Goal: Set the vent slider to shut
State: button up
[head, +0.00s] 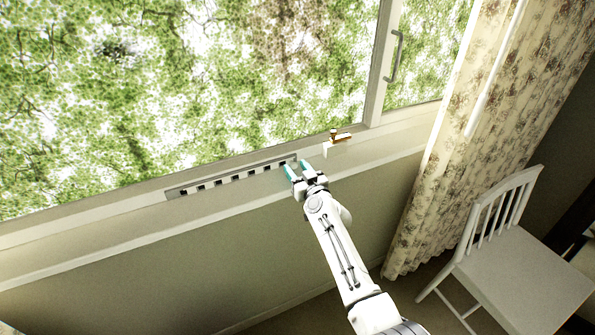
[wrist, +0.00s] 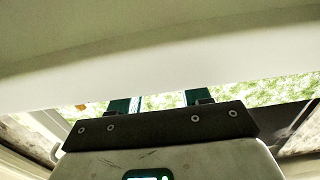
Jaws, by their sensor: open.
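The vent (head: 228,178) is a long narrow strip on the frame below the window, in the head view. It shows a row of dark slots with pale gaps between them, so the slots look open at least in part. My gripper (head: 298,169) is at the right end of the vent, with its two teal fingers apart and pointing at the frame. I cannot tell whether they touch it. No slider knob stands out; the fingers may hide it. In the wrist view my gripper (wrist: 158,103) shows its spread fingertips, with no clear object held between them.
The sill (head: 110,240) runs below the vent. The wall below is clear.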

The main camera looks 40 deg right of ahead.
jog(key=shift+c, duration=0.4)
grip_shut()
